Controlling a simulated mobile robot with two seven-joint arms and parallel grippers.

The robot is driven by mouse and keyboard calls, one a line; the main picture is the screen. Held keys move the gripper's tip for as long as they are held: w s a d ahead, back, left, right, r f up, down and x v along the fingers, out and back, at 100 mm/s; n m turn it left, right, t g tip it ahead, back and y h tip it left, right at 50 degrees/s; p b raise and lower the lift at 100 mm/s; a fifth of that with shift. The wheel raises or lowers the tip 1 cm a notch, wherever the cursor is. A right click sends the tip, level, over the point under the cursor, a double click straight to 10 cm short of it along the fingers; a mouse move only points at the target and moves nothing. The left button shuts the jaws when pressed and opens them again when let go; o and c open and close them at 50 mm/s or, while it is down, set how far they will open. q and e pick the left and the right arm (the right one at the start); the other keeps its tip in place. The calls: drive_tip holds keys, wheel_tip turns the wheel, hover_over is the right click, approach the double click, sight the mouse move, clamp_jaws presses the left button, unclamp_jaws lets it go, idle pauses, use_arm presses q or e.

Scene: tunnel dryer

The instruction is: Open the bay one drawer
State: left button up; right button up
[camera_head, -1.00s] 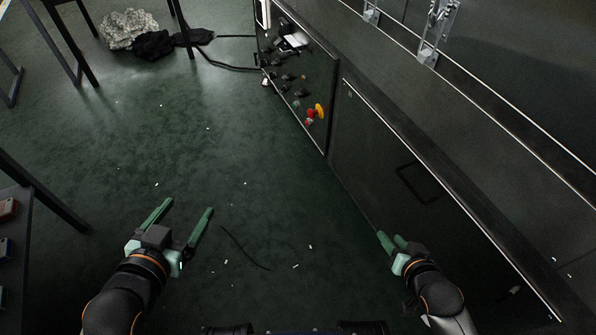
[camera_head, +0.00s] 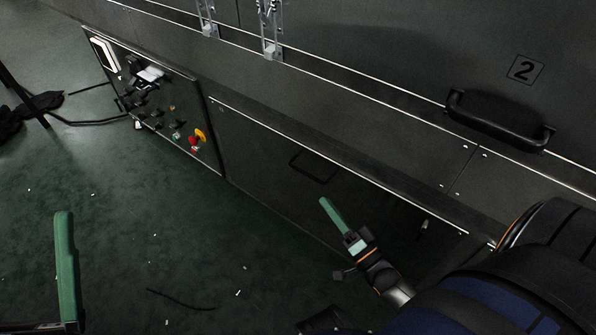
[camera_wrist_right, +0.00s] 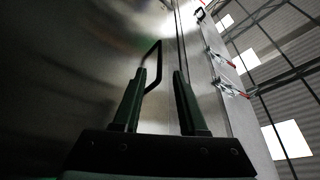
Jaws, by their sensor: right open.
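A dark flat lower panel (camera_head: 262,150) of the dryer carries a thin black loop handle (camera_head: 314,167). I see no bay number on it. My right gripper (camera_head: 327,203) is just below and in front of this handle, its fingers overlapping edge-on. In the right wrist view, the two green fingers of my right gripper (camera_wrist_right: 156,85) stand apart, with a black loop handle (camera_wrist_right: 156,55) on a metal face beyond them; contact cannot be told. One upright green finger of my left gripper (camera_head: 66,262) shows at the lower left; the rest is mostly cut off.
A control panel (camera_head: 185,104) with knobs and a red-and-yellow button adjoins on the left. Above right, a panel marked 2 (camera_head: 524,69) has a thick black handle (camera_head: 497,120). Metal latches (camera_head: 270,28) hang above. The green floor (camera_head: 130,215) is mostly clear, with small scraps.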

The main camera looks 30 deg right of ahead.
sight(303, 171)
drive_tip(key=b+x, duration=0.2)
drive_tip(key=x, duration=0.9)
drive_tip(key=shift+w+b, duration=0.35)
clamp_jaws()
idle(0.8)
